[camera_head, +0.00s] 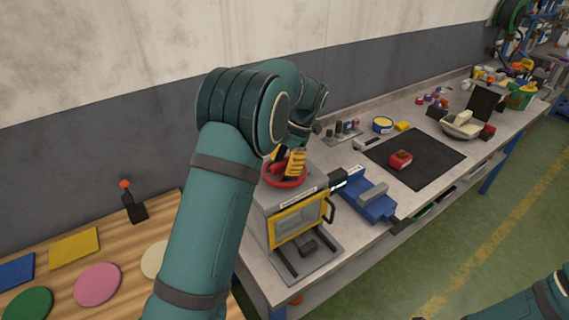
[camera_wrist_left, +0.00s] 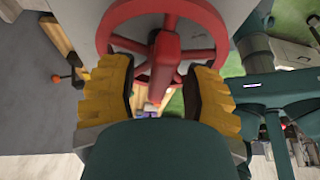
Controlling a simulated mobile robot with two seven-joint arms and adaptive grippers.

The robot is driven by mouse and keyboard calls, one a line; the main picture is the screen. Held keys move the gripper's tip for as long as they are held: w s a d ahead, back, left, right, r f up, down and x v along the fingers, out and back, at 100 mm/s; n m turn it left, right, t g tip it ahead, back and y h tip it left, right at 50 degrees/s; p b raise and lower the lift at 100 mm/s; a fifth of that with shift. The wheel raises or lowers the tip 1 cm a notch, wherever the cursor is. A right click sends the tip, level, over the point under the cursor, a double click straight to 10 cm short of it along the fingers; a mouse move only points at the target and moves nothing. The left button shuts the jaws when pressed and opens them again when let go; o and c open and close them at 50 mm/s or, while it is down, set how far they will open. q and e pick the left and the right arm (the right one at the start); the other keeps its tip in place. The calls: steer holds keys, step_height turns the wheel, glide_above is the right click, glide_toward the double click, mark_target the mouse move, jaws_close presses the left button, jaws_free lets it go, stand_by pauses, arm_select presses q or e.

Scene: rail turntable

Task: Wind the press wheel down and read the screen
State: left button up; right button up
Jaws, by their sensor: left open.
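The red press wheel (camera_head: 272,177) lies flat on top of the grey press (camera_head: 262,232), which has a yellow-framed window at its front. My left gripper (camera_head: 292,163) is over the wheel with yellow fingers pointing down. In the left wrist view the gripper (camera_wrist_left: 165,80) is open, one finger on each side of a red upright part of the wheel (camera_wrist_left: 112,20). I cannot tell whether the fingers touch it. A small dark display with a pale lit strip (camera_head: 338,184) stands just right of the press; its reading is too small to make out. My right gripper is out of view.
A blue vise (camera_head: 368,206) stands right of the press. A black mat (camera_head: 432,160) holds a red object (camera_head: 400,160). Left of the press, a wooden table (camera_head: 120,250) carries coloured plates and a small orange-knobbed lever (camera_head: 127,195). Part of my right arm shows at bottom right.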

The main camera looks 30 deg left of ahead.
arm_select(q)
jaws_close()
